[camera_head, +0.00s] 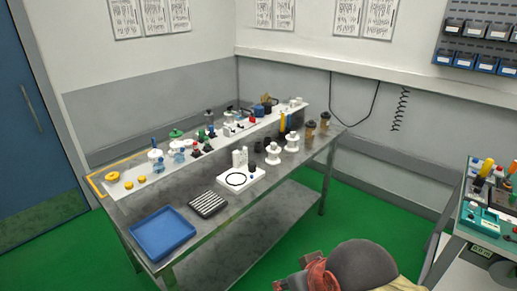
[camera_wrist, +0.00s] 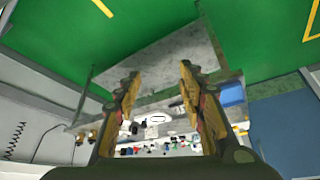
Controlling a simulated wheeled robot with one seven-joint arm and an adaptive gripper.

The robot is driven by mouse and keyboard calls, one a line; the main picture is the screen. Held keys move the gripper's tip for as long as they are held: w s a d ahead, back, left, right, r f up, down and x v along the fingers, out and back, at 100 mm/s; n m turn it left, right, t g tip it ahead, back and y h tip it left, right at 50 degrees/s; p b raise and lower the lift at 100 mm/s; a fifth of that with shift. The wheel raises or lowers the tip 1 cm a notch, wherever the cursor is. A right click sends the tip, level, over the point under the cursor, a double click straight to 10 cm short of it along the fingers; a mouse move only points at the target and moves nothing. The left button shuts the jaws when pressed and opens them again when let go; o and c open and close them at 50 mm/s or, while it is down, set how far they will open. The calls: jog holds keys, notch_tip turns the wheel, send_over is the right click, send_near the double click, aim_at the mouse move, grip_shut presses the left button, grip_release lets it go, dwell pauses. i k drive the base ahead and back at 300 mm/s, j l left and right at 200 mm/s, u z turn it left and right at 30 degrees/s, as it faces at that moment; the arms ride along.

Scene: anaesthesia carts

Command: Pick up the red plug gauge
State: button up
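I cannot tell for sure which thing is the red plug gauge. Small red parts show among the things on the raised white shelf (camera_head: 130,178) at the back of the grey workbench (camera_head: 185,262), but they are too small to name. My gripper (camera_wrist: 160,72) is open, with its two fingers wide apart and nothing between them. In the wrist view the bench lies beyond the fingers, well away from them, with the small items seen as a row between and past the fingers. My gripper is not clearly seen in the head view.
A blue tray (camera_head: 161,233), a black ribbed block (camera_head: 208,204) and a white fixture (camera_head: 241,181) sit on the bench front. White spools (camera_head: 273,153) and brown-topped posts (camera_head: 310,131) stand at its right. Another cart (camera_head: 462,238) is at far right.

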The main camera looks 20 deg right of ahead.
aim_at(195, 143)
jog(key=i+l, duration=0.15)
jog(key=i, duration=0.3)
jog(key=i+l, duration=0.2)
jog(key=i, duration=0.2)
jog(key=i+l+u, duration=0.1)
jog(key=i, duration=0.35)
jog(key=i+l, duration=0.25)
jog(key=i, duration=0.15)
jog(key=i+l, duration=0.2)
jog(key=i, duration=0.25)
